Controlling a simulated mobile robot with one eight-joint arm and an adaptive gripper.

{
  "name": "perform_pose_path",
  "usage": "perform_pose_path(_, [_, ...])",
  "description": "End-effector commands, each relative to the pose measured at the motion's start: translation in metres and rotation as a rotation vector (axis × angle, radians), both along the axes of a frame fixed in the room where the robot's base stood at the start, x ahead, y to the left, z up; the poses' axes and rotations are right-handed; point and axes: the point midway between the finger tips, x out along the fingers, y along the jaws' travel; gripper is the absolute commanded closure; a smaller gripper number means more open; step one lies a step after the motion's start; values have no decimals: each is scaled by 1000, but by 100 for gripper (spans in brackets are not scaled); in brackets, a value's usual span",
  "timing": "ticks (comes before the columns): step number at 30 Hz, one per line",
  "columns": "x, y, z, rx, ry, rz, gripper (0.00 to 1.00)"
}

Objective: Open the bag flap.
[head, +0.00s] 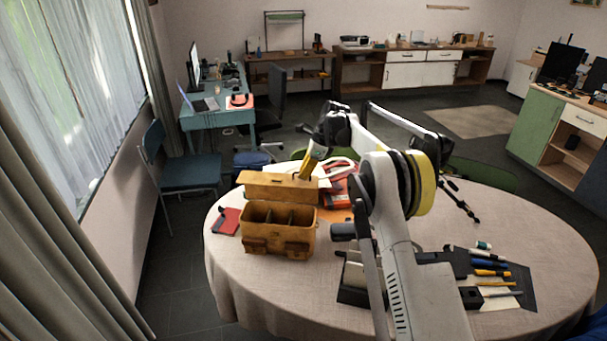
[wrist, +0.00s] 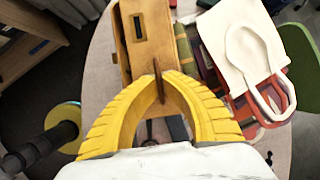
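The tan bag (head: 279,240) stands on the round table, and its open top shows inner compartments. Its flap (head: 275,187) is raised at the back of the opening. My gripper (head: 306,174) is at the flap's upper right edge, reaching down from the arm. In the wrist view the yellow fingers (wrist: 158,78) come together on a thin brown strap-like piece at the edge of the flap (wrist: 150,40). A dark slot shows on the flap there. The rest of the bag is mostly hidden in that view.
A red and white tote (wrist: 262,75) lies close to the right of the flap. A small red notebook (head: 226,221) lies left of the bag. Pens on a dark mat (head: 513,292) lie at the table's right front. The table's left front is clear.

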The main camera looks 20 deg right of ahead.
Motion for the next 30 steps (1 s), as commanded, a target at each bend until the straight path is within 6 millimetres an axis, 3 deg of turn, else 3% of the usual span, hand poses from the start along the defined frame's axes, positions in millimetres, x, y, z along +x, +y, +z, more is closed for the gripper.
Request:
perform_pose_path(1, [0, 0, 0, 0, 0, 0, 86])
perform_pose_path(3, [0, 0, 0, 0, 0, 0, 71])
perform_pose_path(14, [-2, -2, 6, 0, 0, -1, 71])
perform_pose_path(30, [-25, -35, 100, 0, -1, 0, 71])
